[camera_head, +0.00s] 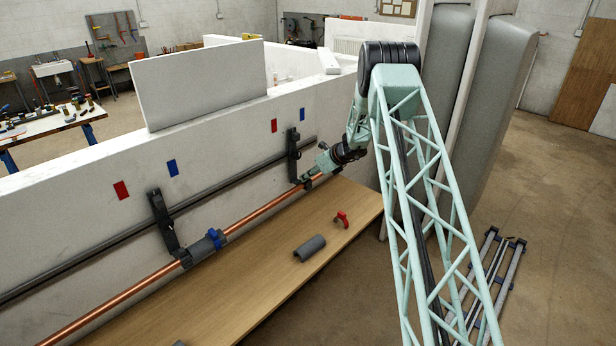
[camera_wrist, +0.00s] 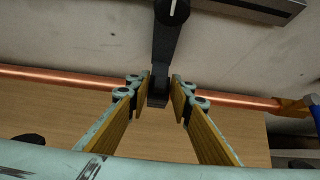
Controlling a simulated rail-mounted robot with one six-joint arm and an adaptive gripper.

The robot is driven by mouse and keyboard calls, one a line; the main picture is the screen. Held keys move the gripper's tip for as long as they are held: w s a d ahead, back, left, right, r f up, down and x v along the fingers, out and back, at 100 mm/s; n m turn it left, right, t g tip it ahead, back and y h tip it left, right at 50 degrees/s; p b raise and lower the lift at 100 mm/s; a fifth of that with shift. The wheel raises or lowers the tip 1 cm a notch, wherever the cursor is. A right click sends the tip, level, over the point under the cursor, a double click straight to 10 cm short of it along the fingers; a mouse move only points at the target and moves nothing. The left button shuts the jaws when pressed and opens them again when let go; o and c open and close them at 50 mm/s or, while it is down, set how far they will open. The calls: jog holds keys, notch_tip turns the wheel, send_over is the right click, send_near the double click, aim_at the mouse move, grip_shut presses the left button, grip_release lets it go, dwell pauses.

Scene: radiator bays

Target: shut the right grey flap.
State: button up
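The right dark grey bracket (camera_head: 293,155) is fixed to the white wall panel, with the copper pipe (camera_head: 262,212) at its foot. My gripper (camera_head: 308,182) is at this foot. In the wrist view, the fingers of my gripper (camera_wrist: 160,84) are apart, one on each side of the bracket's dark lower end (camera_wrist: 158,93). I cannot tell whether they touch it. A separate grey flap is not clearly distinguishable there; the gripper partly hides the foot in the head view. The left bracket (camera_head: 164,222) also meets the pipe, beside a grey sleeve (camera_head: 203,247) with a blue clip.
A loose grey half-shell (camera_head: 309,248) and a red clip (camera_head: 342,219) lie on the wooden bench (camera_head: 250,290). A dark rail (camera_head: 236,176) runs along the panel above the pipe. A blue and orange item (camera_wrist: 312,106) is at the wrist view's right edge.

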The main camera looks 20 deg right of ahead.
jog(key=shift+o, duration=0.9)
jog(key=shift+d+f, duration=0.1)
jog(key=v, duration=1.2)
jog(key=shift+d, duration=0.1)
